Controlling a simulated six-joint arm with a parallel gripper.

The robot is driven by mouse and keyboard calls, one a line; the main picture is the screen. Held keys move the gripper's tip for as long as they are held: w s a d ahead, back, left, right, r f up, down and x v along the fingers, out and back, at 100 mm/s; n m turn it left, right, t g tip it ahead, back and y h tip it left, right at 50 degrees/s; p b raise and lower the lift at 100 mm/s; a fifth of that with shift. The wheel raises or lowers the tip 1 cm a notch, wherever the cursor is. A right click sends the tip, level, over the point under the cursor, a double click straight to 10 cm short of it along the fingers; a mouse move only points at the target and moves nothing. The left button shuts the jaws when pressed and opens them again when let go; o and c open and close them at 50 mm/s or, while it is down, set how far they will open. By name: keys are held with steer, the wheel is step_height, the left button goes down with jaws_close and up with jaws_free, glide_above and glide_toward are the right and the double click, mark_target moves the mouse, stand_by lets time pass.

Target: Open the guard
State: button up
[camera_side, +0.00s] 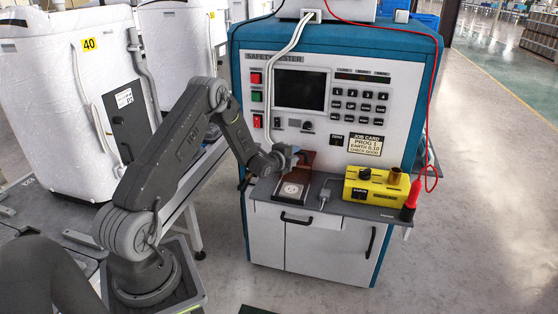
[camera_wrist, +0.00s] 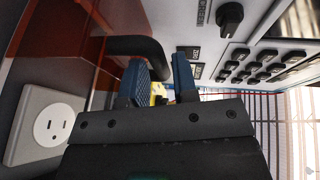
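The guard (camera_side: 306,158) is a reddish-brown see-through panel at the back of the shelf. It appears to stand upright behind the white socket (camera_side: 291,190), which shows uncovered. In the wrist view the socket (camera_wrist: 52,125) is at the left, with reddish see-through surfaces above it. A black curved handle (camera_wrist: 138,46) runs close to my blue fingertips. My gripper (camera_side: 292,158) is at the guard, above and behind the socket. In the wrist view the fingers of my gripper (camera_wrist: 161,82) are apart with a gap between them. I cannot tell whether they touch the handle.
The tester's control panel (camera_side: 315,105) rises right behind the guard. A grey connector (camera_side: 325,194) lies right of the socket. A yellow box (camera_side: 376,188) and a red probe (camera_side: 410,202) are at the shelf's right. A grey cable hangs near my wrist. White machines stand at the left.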

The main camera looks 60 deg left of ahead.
steer(key=v, duration=1.1)
steer(key=s+d+r+n+g+h, duration=0.3)
steer(key=d+r+n+g, duration=0.3)
steer(key=d+r, duration=1.1)
steer(key=s+d+r+n+g+h, duration=0.1)
steer(key=s+d+r+n, duration=0.1)
steer(key=s+d, duration=0.5)
steer(key=s+d+r+n+g+h, duration=0.2)
steer(key=s+d+n, duration=0.3)
steer(key=s, duration=0.7)
steer(key=shift+s+d+r, duration=0.2)
steer(key=shift+s+d, duration=0.15)
steer(key=shift+d, duration=0.75)
steer(key=shift+o, duration=0.2)
